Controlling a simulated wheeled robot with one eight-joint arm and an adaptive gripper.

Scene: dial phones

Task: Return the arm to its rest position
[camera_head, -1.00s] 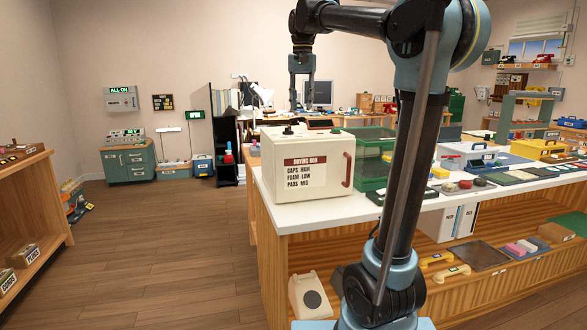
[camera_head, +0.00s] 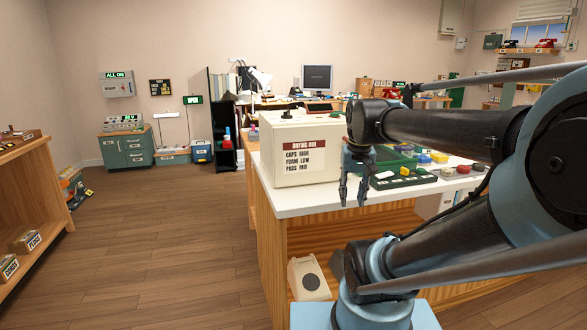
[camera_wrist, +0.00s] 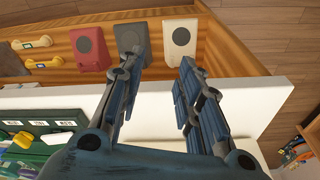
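My arm is folded low across the right of the head view, its forearm running level toward the left. My gripper (camera_head: 352,192) hangs pointing down near the front edge of the white counter (camera_head: 312,202), just right of the drying box (camera_head: 300,150). In the wrist view the two fingers of my gripper (camera_wrist: 160,64) are apart with nothing between them. The wrist view looks over the counter edge (camera_wrist: 260,97) toward the shelf below. Whether the gripper touches the counter cannot be told, but it looks clear of it.
Below the counter edge in the wrist view are a red phone body (camera_wrist: 90,48), a dark grey one (camera_wrist: 130,40) and a white one (camera_wrist: 179,40). A green tray (camera_wrist: 40,150) lies on the counter. Open wooden floor (camera_head: 170,230) is at the left.

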